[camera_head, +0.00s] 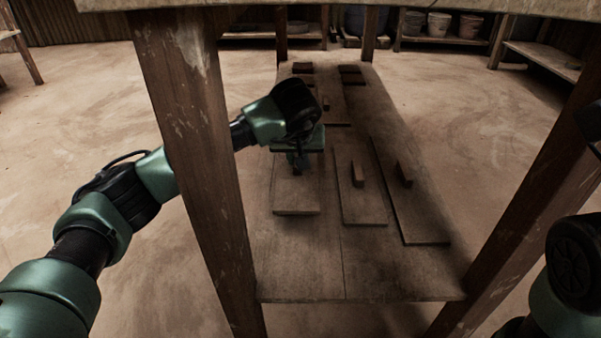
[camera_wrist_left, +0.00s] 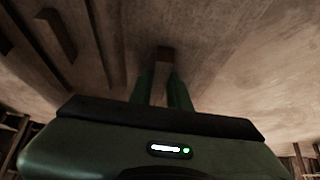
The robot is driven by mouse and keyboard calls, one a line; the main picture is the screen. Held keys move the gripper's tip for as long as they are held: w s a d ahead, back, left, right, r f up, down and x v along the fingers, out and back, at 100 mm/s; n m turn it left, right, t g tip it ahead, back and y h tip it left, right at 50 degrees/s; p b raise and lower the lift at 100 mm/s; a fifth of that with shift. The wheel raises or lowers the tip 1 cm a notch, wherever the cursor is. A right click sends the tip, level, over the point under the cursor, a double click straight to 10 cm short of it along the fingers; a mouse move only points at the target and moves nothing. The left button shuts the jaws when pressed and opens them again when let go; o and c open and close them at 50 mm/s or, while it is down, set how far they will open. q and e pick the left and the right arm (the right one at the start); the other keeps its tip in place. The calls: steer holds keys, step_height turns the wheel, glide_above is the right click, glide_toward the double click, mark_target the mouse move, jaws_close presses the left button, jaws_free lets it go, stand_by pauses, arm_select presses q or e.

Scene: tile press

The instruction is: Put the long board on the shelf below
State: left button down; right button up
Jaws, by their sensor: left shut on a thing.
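Several flat boards with small upright handle blocks lie on the low shelf (camera_head: 300,275) under the table. My left gripper (camera_head: 300,165) reaches in between the table legs, over the front left board (camera_head: 296,200). In the left wrist view its fingers (camera_wrist_left: 163,88) are shut on a small brown block (camera_wrist_left: 164,56), which looks like that board's handle. The gripper hides the back of this board, and I cannot tell whether it is lifted. A middle board (camera_head: 362,207) and a longer right board (camera_head: 420,220) lie beside it. My right gripper is out of view.
The table's top edge (camera_head: 420,5) crosses above, with a left leg (camera_head: 195,150) close to my left arm and a right leg (camera_head: 530,210). Further boards and blocks (camera_head: 350,75) lie at the shelf's far end. The shelf's front strip is bare.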

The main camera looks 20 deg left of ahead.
arm_select(q)
step_height(320, 180, down, 4)
steer(key=shift+r+b, duration=0.25)
steer(key=shift+b, duration=0.9)
steer(key=shift+r, duration=0.2)
steer(key=shift+f, duration=0.15)
steer(key=c, duration=1.3)
jaws_free()
steer(key=shift+r+p, duration=0.35)
steer(key=shift+r, duration=0.05)
steer(key=p+v, duration=0.6)
steer(key=v, duration=0.4)
steer(key=shift+s+d+r, duration=0.1)
steer(key=shift+s+r, duration=0.05)
steer(key=shift+r, duration=0.15)
steer(key=shift+s+r+p, duration=0.25)
steer(key=shift+s+p, duration=0.1)
steer(key=shift+p, duration=0.05)
